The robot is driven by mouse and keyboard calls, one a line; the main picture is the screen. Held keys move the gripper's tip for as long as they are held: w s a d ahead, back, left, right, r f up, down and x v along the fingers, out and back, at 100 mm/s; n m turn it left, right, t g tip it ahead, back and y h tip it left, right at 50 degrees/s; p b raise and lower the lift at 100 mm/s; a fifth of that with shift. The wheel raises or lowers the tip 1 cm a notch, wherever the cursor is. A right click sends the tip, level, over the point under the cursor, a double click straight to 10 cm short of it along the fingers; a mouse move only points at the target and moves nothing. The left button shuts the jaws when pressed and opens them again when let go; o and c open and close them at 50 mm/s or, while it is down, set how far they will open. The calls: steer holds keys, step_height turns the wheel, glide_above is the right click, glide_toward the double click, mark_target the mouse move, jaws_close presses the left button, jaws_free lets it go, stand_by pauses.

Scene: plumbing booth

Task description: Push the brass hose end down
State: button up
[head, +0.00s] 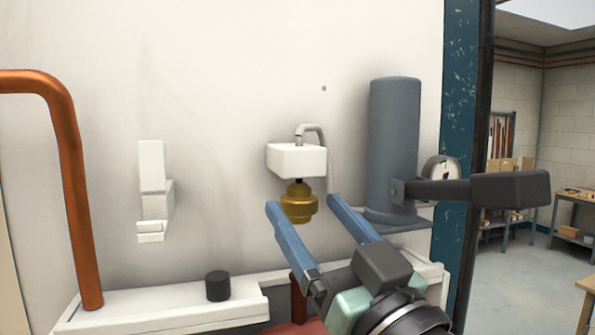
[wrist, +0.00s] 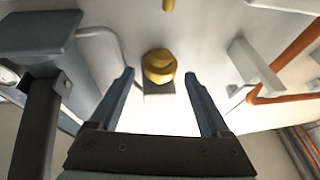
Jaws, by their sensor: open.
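The brass hose end (head: 298,203) hangs below a white block (head: 297,160) on the wall, with a thin grey hose (head: 313,130) curving over the block's top. My gripper (head: 301,202) has its two blue fingers apart, and in the head view the brass piece shows between and just beyond their tips. In the wrist view the brass hose end (wrist: 159,66) sits ahead of the gap between the fingertips of my gripper (wrist: 159,73). Nothing is held. I cannot tell whether a finger touches the brass.
A grey cylinder (head: 394,145) with a dark lever (head: 470,190) stands right of the block. A copper pipe (head: 75,190) and a white wall bracket (head: 153,190) are at left. A black cap (head: 217,286) stands on the white ledge (head: 160,307) below. The wall between bracket and block is clear.

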mark_target(308, 210)
steer(key=shift+p+x, duration=0.7)
steer(key=shift+x, duration=1.3)
jaws_close()
